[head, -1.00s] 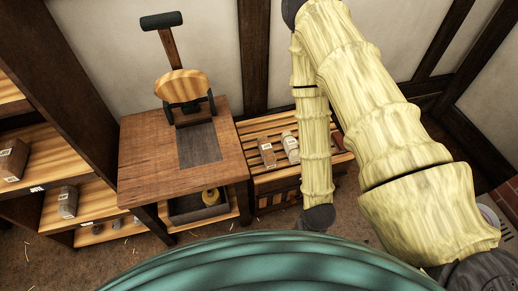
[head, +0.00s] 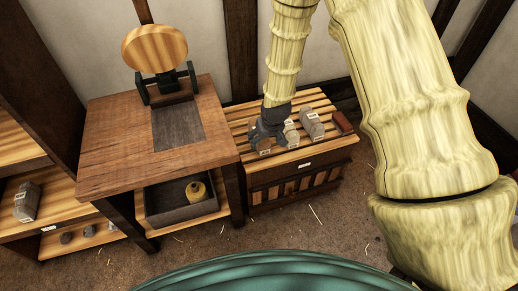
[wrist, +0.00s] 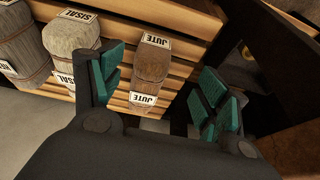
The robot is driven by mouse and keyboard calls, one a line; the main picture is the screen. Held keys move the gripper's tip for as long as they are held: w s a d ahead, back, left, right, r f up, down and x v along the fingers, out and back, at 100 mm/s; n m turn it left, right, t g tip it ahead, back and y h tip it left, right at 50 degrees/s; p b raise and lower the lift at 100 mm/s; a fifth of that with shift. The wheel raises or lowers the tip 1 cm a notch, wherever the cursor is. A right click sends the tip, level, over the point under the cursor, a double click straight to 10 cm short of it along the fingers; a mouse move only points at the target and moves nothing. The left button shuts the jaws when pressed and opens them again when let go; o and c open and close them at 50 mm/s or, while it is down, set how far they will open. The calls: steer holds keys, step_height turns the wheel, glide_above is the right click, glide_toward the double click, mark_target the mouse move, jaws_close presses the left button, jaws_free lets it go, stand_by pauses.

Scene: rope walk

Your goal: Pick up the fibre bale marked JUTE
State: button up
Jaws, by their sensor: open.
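The JUTE bale (wrist: 151,60) is a brown block with white JUTE labels on its top and end. It lies on a slatted wooden surface; in the head view it is mostly hidden behind my gripper (head: 268,130). In the wrist view my gripper (wrist: 160,75) is open, its teal-padded fingers on either side of the JUTE bale with nothing held. The left finger is close to the bale; a wider gap shows on the right. I cannot tell whether the pads are down at its level.
A SISAL bale (wrist: 70,42) lies just left of the left finger, with another grey bale (wrist: 21,45) beyond. A red-brown block (head: 342,122) sits at the slatted top's right end. A wooden bench (head: 130,140) with a tray (head: 165,216) below stands close on the left.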

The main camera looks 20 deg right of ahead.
steer(key=shift+t, duration=0.4)
steer(key=w+b, duration=0.1)
steer(key=w, duration=0.1)
steer(key=w+r+b, duration=0.1)
steer(key=w, duration=0.1)
steer(key=w+r+b, duration=0.1)
steer(key=w, duration=0.1)
steer(key=shift+d, duration=0.1)
steer(key=x, duration=0.5)
steer(key=shift+d+f+b, duration=0.1)
steer(key=shift+f+b, duration=0.15)
steer(key=shift+b, duration=0.15)
steer(key=x, duration=0.1)
steer(key=b+x, duration=0.1)
steer(key=x, duration=0.2)
steer(key=shift+s+d+f, duration=0.25)
steer(key=shift+s, duration=0.05)
steer(key=shift+w+f+b, duration=0.2)
steer(key=shift+f+b, duration=0.1)
steer(key=shift+f, duration=0.15)
steer(key=c, duration=1.2)
steer(key=shift+r, duration=0.15)
